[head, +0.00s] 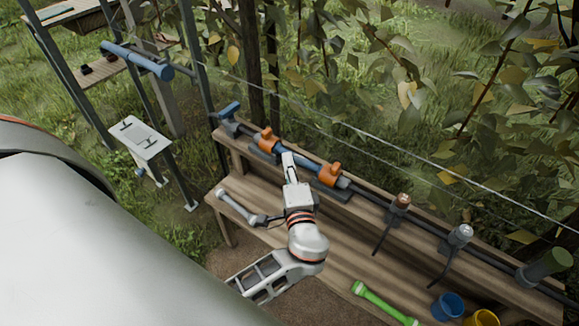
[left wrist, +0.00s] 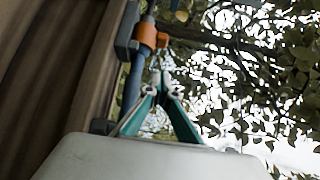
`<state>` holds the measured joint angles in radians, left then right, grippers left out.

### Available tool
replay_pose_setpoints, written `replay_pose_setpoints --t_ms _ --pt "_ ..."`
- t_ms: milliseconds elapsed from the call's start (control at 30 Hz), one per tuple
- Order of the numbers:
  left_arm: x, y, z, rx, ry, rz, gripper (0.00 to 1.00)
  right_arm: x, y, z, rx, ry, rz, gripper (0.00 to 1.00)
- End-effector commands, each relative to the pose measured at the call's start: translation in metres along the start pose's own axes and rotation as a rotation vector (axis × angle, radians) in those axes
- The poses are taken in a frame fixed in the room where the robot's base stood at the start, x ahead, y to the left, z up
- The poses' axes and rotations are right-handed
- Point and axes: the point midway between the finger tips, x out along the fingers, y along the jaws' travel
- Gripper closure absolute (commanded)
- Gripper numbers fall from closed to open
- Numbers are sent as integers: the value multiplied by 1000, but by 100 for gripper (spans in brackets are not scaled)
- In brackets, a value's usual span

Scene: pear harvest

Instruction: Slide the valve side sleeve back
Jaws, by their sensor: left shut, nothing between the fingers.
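A pipe line lies along the raised back ledge of a wooden bench, with a blue middle length (head: 308,163) between two orange fittings, the left one (head: 267,141) and the right one (head: 331,174). A blue handle-like piece (head: 230,109) is at its left end. I cannot tell which part is the valve side sleeve. My left gripper (head: 288,157) is at the blue length, between the orange fittings; its arm hides part of the bench. In the left wrist view its fingertips (left wrist: 158,79) are together and empty, beside the pipe (left wrist: 132,86) and below an orange fitting (left wrist: 150,37). My right gripper is not in view.
The bench shelf (head: 338,252) holds a grey tool (head: 235,207), a green bar (head: 383,303), and blue (head: 448,306) and yellow (head: 482,318) cups. Upright fittings (head: 400,205) stand on the ledge further right. A wire and leafy branches (head: 400,80) are behind it.

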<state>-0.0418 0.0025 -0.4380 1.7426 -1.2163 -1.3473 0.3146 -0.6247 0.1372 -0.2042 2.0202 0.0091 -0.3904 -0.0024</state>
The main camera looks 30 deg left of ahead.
Motion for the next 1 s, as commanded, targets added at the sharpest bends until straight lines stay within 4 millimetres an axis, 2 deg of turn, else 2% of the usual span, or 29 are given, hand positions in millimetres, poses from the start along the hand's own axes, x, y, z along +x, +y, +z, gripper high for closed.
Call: replay_pose_setpoints --t_ms 33,200,267,400,633,1000 --pt "12 -2 0 0 0 -4 100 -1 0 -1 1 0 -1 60" --pt "46 -2 0 0 0 -3 100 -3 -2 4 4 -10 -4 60" --pt "56 -2 0 1 0 -3 100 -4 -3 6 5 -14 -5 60" --pt "71 -2 14 1 1 -1 100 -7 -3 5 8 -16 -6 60" --pt "84 0 27 0 1 1 100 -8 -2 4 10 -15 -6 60" --pt "85 1 29 0 1 3 100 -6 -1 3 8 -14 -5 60"
